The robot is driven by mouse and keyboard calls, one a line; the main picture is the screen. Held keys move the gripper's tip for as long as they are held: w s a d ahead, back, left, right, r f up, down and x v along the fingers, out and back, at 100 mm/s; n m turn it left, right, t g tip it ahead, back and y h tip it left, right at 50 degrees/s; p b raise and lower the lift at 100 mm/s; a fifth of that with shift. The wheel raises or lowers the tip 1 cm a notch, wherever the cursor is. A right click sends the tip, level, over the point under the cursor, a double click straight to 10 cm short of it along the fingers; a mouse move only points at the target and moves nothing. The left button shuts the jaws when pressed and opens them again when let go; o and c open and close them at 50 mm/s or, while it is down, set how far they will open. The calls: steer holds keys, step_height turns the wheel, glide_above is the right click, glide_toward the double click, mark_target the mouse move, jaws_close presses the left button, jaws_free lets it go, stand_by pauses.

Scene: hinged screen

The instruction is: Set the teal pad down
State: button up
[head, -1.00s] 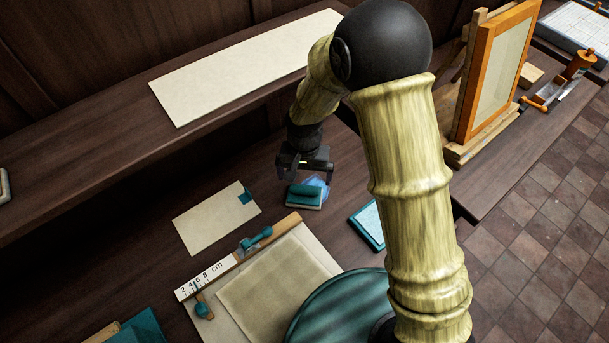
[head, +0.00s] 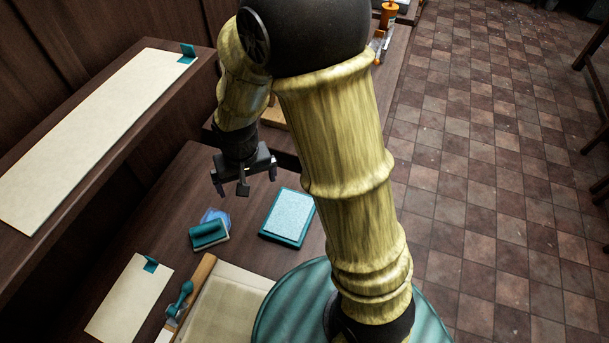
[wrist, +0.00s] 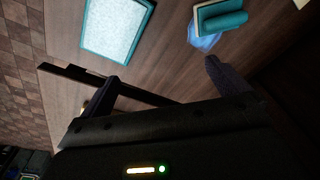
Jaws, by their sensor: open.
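A teal block-like pad with a pale base (head: 209,234) rests on the dark wooden table, against a crumpled blue cloth (head: 214,215). It also shows at the top right of the wrist view (wrist: 222,21). A flat teal-framed pad with a pale blue speckled top (head: 288,216) lies to its right; the wrist view shows it at the upper left (wrist: 118,30). My gripper (head: 245,184) is open and empty, raised above the table beyond both pads in the head view. Its two fingers (wrist: 163,82) stand wide apart in the wrist view, with nothing between them.
A cream sheet with a teal tab (head: 130,298) and a board with a wooden bar and teal knob (head: 220,310) lie nearer on the table. A raised shelf (head: 150,145) holds a long cream sheet (head: 95,135) at left. Tiled floor (head: 480,180) lies right.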

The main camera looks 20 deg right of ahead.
steer(key=s+d+r, duration=0.2)
steer(key=s+d, duration=0.1)
steer(key=d, duration=0.3)
steer(key=s+d+r+t, duration=0.1)
steer(key=s+d+r, duration=0.2)
steer(key=d, duration=0.3)
steer(key=shift+s+m, duration=0.3)
steer(key=shift+s, duration=0.35)
steer(key=shift+r, duration=0.1)
